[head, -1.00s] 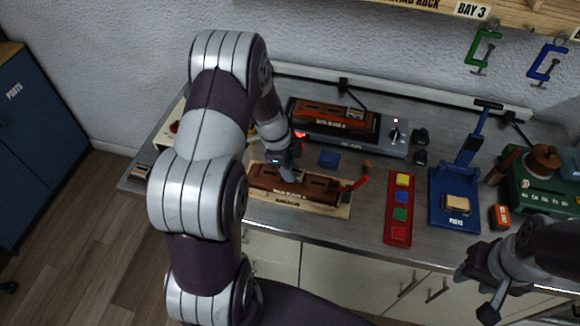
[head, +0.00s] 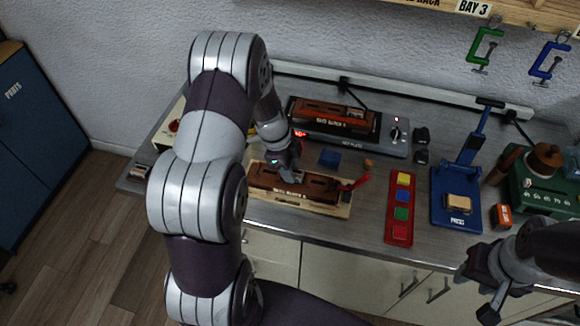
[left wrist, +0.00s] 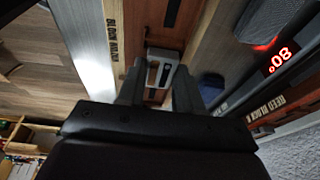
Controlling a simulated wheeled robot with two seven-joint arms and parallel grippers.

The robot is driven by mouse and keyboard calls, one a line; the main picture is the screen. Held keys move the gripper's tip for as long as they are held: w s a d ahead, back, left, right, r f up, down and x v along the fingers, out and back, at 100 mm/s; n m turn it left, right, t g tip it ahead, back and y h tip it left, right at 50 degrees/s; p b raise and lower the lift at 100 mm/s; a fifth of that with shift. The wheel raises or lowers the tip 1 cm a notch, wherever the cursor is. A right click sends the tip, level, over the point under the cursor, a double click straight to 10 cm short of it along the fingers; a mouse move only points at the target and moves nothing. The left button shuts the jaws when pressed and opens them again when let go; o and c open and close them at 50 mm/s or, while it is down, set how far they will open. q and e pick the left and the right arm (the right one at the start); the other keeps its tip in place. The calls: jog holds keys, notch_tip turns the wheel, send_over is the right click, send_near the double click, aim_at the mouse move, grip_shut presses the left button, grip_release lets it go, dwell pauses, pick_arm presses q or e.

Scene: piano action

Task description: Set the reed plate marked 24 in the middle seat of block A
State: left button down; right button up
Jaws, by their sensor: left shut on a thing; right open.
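My left gripper (head: 295,178) is shut on a small pale metal reed plate (left wrist: 161,74) with dark slots; I cannot read its number. It is at the front brown wooden reed block (head: 318,187), which lies on a light wooden base. In the left wrist view the plate is over the block's top, near a dark slot (left wrist: 173,12); I cannot tell whether it touches. A second brown block (head: 330,116) sits on the hot plate at the back. The block letters are too small to tell apart surely. My right gripper (head: 482,284) is open and empty at the lower right.
The hot plate (head: 385,137) has a red lit display. A red tray (head: 398,234) with coloured blocks, a blue press (head: 455,215) and a green machine (head: 545,180) stand to the right. A red-handled tool (head: 355,183) is at the front block's right end.

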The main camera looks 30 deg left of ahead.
pick_arm(q)
jog(key=shift+f, duration=0.15)
jog(key=c, duration=0.7)
grip_release()
jog(key=shift+o, duration=0.2)
jog(key=b+v, duration=0.2)
jog(key=v, duration=1)
jog(key=shift+r, duration=0.35)
